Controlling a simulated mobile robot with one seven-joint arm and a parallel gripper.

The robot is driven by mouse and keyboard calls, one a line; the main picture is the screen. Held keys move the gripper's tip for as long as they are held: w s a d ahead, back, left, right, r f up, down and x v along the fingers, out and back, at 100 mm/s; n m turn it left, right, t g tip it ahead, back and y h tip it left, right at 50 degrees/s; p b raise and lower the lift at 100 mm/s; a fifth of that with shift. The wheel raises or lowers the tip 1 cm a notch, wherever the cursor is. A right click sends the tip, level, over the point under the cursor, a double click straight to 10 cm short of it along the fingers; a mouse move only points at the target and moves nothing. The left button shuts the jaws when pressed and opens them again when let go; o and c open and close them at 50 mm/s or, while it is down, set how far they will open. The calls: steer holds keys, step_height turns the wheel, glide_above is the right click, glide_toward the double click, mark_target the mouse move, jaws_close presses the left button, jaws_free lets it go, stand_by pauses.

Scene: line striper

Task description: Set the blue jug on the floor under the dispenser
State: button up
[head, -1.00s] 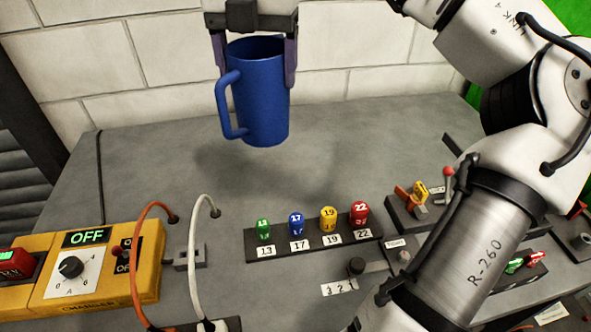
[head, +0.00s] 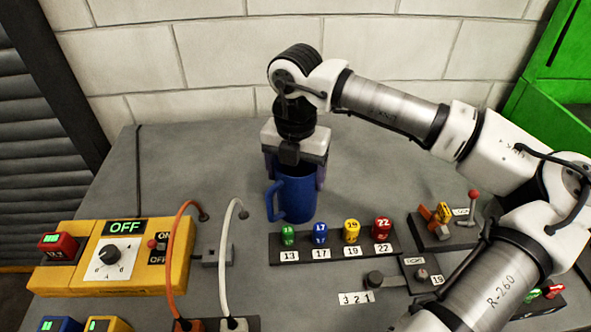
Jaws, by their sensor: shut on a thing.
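The blue jug (head: 293,196) is upright, its handle to the left. It is just behind the rack of numbered sockets on the grey bench. My gripper (head: 294,178) comes down from above, with one finger on each side of the jug, and is shut on it. The gripper hides part of the jug's rim. I cannot tell whether the jug's base touches the bench. No dispenser can be made out, and no floor under one.
A rack (head: 338,248) holds green, blue, yellow and red numbered pieces. A yellow charger box (head: 130,258) stands at the left, with orange (head: 172,260) and white (head: 224,265) cables beside it. A red-knobbed lever (head: 473,205) is at the right. The bench's back left is clear.

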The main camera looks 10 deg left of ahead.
steer(key=shift+f, duration=0.3)
steer(key=shift+f, duration=0.15)
steer(key=o, duration=1.3)
